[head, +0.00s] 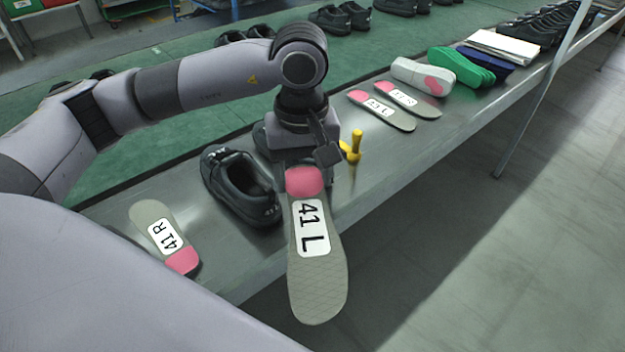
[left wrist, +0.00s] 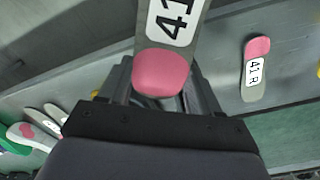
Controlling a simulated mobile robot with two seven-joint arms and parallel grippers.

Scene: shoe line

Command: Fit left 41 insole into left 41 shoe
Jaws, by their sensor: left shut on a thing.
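My left gripper (head: 304,172) is shut on the pink end of the grey left 41 insole (head: 318,275), whose white label reads "41 L". The insole hangs out beyond the table's front edge, its plain end toward the camera. In the left wrist view its pink end (left wrist: 161,72) lies at the fingers (left wrist: 160,95). A black shoe (head: 232,190) stands on the table left of the gripper, its opening up and empty; its size mark is partly cut off by the insole. A second dark shoe is mostly hidden behind the gripper. My right gripper is not in view.
The 41 R insole (head: 165,237) lies on the metal table (head: 130,195) at left. More black shoes line the back.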

